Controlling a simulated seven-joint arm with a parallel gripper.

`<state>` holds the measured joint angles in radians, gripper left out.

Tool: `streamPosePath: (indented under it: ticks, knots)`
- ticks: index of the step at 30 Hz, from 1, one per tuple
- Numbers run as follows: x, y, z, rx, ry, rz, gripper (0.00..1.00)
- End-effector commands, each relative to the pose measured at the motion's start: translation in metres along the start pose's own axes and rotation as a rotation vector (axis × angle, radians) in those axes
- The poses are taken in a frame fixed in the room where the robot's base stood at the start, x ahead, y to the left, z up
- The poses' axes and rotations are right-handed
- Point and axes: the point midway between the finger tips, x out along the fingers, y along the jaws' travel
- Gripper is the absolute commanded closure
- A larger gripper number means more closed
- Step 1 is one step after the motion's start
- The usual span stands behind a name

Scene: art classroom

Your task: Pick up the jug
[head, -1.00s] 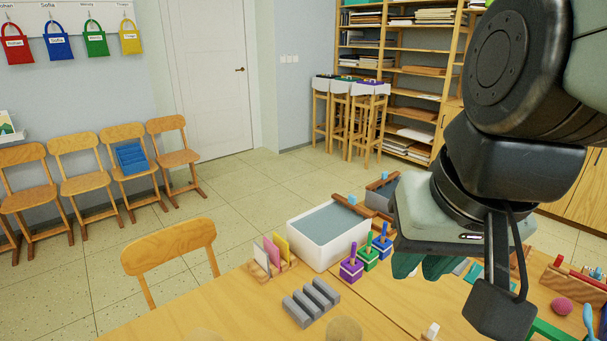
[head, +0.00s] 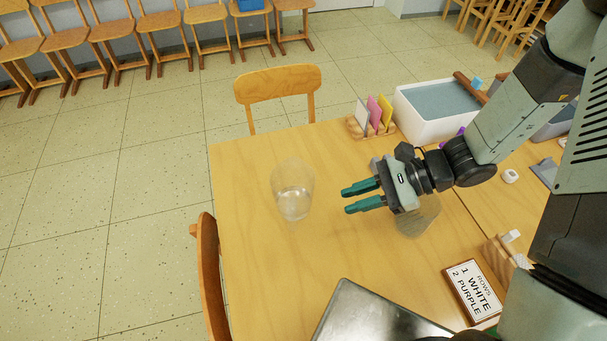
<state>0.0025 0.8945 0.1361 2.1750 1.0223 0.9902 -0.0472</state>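A clear, see-through vessel (head: 293,192), which looks like the jug, stands upright on the left part of the wooden table. Its lower part looks paler, and I cannot make out a handle or spout. My gripper (head: 346,201) is to the right of it, with its green fingers pointing left toward it. The fingers are parted with an empty gap between them, and they are apart from the vessel. A second see-through, brownish object (head: 418,218) stands below and behind my gripper, which partly hides it.
A white tub (head: 432,122) and a wooden rack with coloured cards (head: 373,124) stand at the table's back. A sign (head: 476,288) and a dark flat panel (head: 375,318) are at the front. Chairs (head: 278,88) stand around. The table left of the vessel is clear.

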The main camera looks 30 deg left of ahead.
Motion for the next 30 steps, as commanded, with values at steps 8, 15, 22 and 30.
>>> streamPosePath:
  ticks: [8,15,22,30]
  knots:
    - [0.051,0.011,-0.032,0.201,-0.121,-0.063,0.76]
    - [0.083,0.01,-0.03,0.217,-0.131,-0.065,0.76]
    - [0.109,0.007,-0.028,0.214,-0.128,-0.066,0.76]
    - [0.141,0.005,-0.023,0.215,-0.129,-0.064,0.76]
